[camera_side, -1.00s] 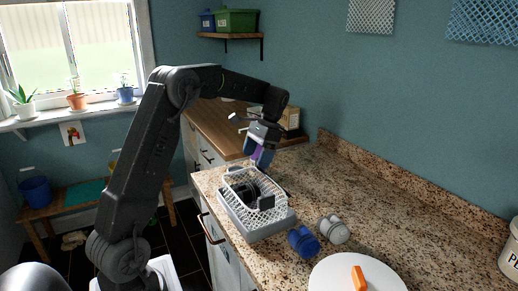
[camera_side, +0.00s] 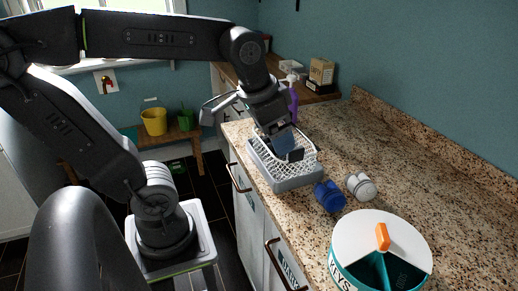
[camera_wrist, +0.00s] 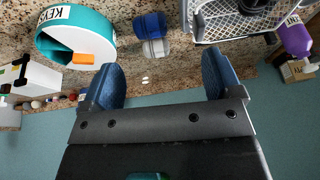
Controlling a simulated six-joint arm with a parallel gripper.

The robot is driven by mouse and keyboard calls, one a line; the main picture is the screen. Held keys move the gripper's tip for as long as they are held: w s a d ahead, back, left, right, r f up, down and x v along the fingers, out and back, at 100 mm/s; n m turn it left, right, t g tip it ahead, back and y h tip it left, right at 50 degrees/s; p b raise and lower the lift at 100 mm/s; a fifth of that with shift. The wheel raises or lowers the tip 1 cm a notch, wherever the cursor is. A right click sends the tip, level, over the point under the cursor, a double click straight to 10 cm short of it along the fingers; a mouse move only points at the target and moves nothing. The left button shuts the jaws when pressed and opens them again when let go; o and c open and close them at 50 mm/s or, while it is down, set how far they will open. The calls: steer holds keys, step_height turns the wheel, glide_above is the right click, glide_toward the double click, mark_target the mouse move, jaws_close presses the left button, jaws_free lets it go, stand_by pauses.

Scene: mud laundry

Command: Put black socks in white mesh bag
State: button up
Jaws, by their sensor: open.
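A white mesh bag (camera_side: 262,152) sits in a grey tray on the granite counter in the side view. A dark item, likely the black socks (camera_wrist: 258,4), shows through the mesh at the top right of the wrist view, cut by the frame edge. My gripper (camera_side: 286,146) appears over the bag in the side view and partly hides its inside. In the wrist view my gripper (camera_wrist: 163,62) has its blue fingers wide apart with nothing between them, left of the bag. Whether it touches the bag cannot be told.
Rolled blue socks (camera_side: 330,196) and grey-white socks (camera_side: 361,186) lie beside the grey tray (camera_side: 292,181). A round white-and-teal KEYS container (camera_side: 365,230) stands in front. A purple bottle (camera_wrist: 296,38) stands behind the bag. Counter right of the socks is clear.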

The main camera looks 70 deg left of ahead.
steer(key=shift+t+h, duration=0.3)
steer(key=shift+t, duration=0.5)
steer(key=s, duration=0.1)
steer(key=s+d+f, duration=0.2)
steer(key=s, duration=0.1)
steer(key=shift+d+f, duration=0.1)
steer(key=shift+d, duration=0.1)
